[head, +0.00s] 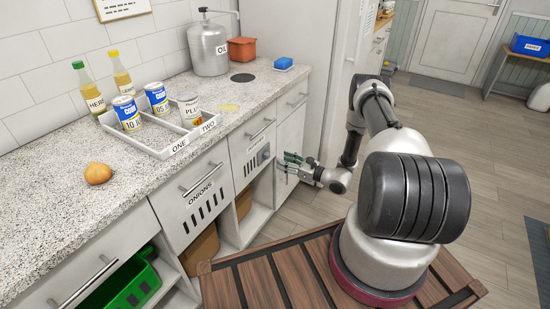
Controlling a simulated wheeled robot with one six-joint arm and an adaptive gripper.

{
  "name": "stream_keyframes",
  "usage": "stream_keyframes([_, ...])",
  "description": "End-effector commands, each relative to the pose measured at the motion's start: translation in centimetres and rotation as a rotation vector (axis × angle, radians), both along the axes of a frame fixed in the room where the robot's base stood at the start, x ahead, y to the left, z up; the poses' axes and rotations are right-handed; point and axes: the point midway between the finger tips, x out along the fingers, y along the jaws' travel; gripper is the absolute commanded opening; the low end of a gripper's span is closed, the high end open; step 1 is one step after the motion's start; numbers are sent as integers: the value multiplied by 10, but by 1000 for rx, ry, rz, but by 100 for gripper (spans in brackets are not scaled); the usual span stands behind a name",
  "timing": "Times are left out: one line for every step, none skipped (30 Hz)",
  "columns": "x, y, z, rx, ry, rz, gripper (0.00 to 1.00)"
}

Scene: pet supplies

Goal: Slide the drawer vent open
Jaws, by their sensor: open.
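A white drawer front (238,137) in the counter carries a small label too small to read, dark vent slots (249,166) and a grey piece (263,154) at the right end of the slots. To its left, a second drawer front labelled ONIONS (192,186) has a row of dark upright slots (203,210).
Below are open cubbies and a green crate (132,287).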

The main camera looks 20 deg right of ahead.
Motion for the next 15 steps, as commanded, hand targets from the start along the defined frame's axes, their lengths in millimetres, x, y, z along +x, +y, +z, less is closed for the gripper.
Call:
stream_keyframes([-7, -8, 0, 1, 2, -5, 45])
stream_keyframes([-12, -11, 0, 1, 2, -3, 45])
stream_keyframes([-17, -15, 0, 1, 2, -3, 45])
stream_keyframes([-20, -17, 0, 0, 1, -4, 45])
stream_keyframes([-23, -19, 0, 0, 1, -2, 45])
stream_keyframes([-27, -22, 0, 1, 1, -1, 45])
stream_keyframes([-29, -23, 0, 0, 0, -1, 45])
stream_keyframes([-30, -25, 0, 0, 0, -2, 45])
stream_keyframes([-32, -26, 0, 0, 0, -1, 45])
stream_keyframes([-32, -26, 0, 0, 0, -1, 45])
stream_keyframes([-33, -26, 0, 0, 0, -1, 45])
stream_keyframes([-33, -26, 0, 0, 0, 0, 45])
stream_keyframes([-33, -26, 0, 0, 0, 0, 45])
stream_keyframes([-33, -26, 0, 0, 0, 0, 45])
stream_keyframes([-33, -26, 0, 0, 0, 0, 45])
